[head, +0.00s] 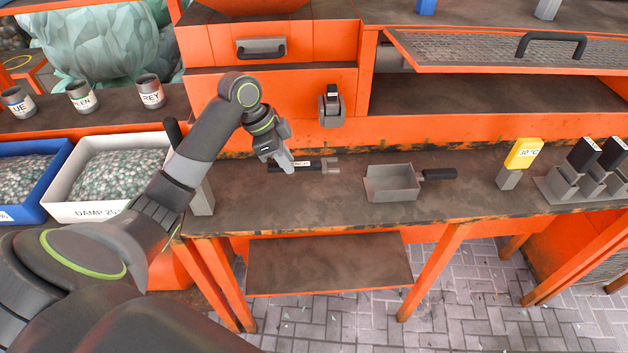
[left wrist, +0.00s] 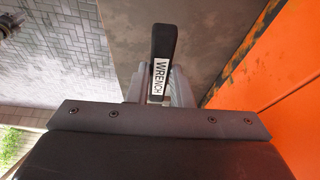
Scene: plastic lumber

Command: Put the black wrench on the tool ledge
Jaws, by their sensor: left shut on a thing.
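The black wrench (head: 304,164) has a black handle with a white label and a grey head that points right. It is level, over or on the brown worktop (head: 300,207); I cannot tell whether it touches it. My left gripper (head: 287,164) comes down from above and is shut on the wrench. In the left wrist view the labelled handle of the wrench (left wrist: 163,55) stands out between the fingers of the left gripper (left wrist: 160,88). No surface is marked as the tool ledge, so I cannot tell which it is. My right gripper is not in view.
A grey scoop (head: 392,183) with a black handle lies right of the wrench. A yellow-topped block (head: 523,153) and a grey rack (head: 565,187) stand further right. A white bin (head: 72,209) of pellets is at left. An orange panel (head: 430,133) backs the worktop.

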